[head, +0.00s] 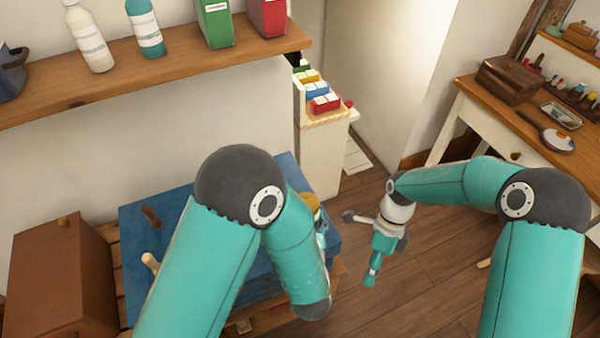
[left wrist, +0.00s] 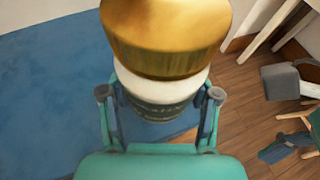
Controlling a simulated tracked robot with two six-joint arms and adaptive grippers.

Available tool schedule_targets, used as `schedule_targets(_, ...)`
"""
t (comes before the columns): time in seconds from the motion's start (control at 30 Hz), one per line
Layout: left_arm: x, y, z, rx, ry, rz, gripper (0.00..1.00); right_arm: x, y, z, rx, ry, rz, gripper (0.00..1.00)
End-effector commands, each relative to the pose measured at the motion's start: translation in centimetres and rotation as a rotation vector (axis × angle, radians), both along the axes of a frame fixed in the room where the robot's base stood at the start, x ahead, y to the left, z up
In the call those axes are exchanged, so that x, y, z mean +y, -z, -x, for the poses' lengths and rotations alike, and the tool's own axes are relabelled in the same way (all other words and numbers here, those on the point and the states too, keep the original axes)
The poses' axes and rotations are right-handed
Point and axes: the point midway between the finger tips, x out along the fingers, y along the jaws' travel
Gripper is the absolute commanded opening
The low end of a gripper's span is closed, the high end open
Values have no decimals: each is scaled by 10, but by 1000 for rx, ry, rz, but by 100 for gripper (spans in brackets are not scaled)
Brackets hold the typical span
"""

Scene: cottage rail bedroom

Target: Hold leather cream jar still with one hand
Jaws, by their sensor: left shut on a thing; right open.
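The leather cream jar (left wrist: 160,85) fills the upper middle of the left wrist view, with a wide gold lid, a white body and a dark label. My left gripper (left wrist: 160,95) is shut on its body, one finger on each side, below the lid. In the head view my left arm hides most of the jar; only a bit of its gold lid (head: 312,207) shows beside the arm. My right gripper (head: 371,276) is open and empty, pointing down over the floor to the right, apart from the jar.
A blue surface (head: 150,218) with a brown-handled tool lies under the left arm. A brown box (head: 60,285) stands at left. A wooden shelf (head: 180,70) with bottles and boxes runs above.

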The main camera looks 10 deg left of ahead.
Motion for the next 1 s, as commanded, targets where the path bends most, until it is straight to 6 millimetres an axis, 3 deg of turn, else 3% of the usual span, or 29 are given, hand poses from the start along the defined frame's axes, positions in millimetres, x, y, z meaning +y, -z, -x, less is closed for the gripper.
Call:
schedule_targets(0.03,0,-1,0,-2,0,1,0,8,-22,-19,-22,34,52,66)
schedule_targets(0.2,0,-1,0,-2,0,1,0,37,-92,-58,-97,123,181,66)
schedule_targets(0.4,0,-1,0,-2,0,1,0,89,-171,-84,-255,88,191,66)
schedule_targets(0.53,0,-1,0,-2,0,1,0,127,-209,-90,-363,38,146,66)
schedule_targets(0.77,0,-1,0,-2,0,1,0,173,-238,-71,-434,-54,110,66)
schedule_targets(1.0,0,-1,0,-2,0,1,0,183,-229,-64,-442,-77,106,66)
